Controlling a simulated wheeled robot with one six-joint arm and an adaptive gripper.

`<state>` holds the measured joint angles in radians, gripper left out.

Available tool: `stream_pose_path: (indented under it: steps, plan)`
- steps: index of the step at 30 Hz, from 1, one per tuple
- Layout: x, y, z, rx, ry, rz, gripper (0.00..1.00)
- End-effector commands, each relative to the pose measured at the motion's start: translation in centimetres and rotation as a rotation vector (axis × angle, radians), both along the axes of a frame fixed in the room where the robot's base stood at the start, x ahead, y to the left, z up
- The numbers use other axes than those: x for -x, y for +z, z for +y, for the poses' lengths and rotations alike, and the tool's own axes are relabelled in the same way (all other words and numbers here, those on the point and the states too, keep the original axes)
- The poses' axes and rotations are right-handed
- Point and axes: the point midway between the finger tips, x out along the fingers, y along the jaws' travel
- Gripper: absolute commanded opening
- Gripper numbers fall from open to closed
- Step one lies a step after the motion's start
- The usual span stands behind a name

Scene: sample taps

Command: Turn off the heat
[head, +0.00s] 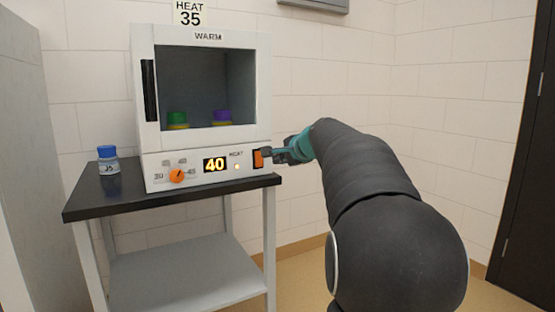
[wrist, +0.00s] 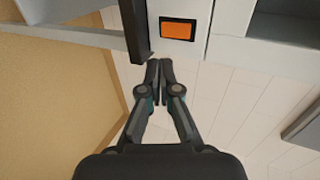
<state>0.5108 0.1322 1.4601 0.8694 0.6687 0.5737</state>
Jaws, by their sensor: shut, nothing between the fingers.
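The warming oven (head: 205,142) is a white box on a small table, marked WARM. Its front panel has a lit display (head: 214,165) reading 40, a small glowing lamp (head: 237,167) under the word HEAT, an orange dial (head: 177,175), and an orange switch (head: 258,159) at the right end. The switch also shows in the wrist view (wrist: 178,30). My gripper (head: 276,154) is shut and empty, close to the right of the switch. In the wrist view my fingertips (wrist: 160,66) are below the switch in the picture. I cannot tell whether they touch the panel.
A sign above the oven reads HEAT 35. Green-lidded (head: 177,119) and purple-lidded (head: 222,117) jars stand inside behind the window. A blue-capped bottle (head: 108,160) stands on the dark tabletop (head: 100,189) at left. A lower shelf (head: 185,275) is empty. A grey cabinet (head: 20,150) stands far left.

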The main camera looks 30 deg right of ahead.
Motion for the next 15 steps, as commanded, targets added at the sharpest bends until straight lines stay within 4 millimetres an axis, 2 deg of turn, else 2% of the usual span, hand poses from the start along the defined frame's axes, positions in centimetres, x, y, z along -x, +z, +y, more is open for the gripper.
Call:
stream_pose_path:
  steps: [12,15]
  plan:
    - [-7.1,-3.3,0.0,0.001,-0.002,0.001,0.0]
    - [-8.6,-3.4,0.1,0.001,-0.002,0.001,0.0]
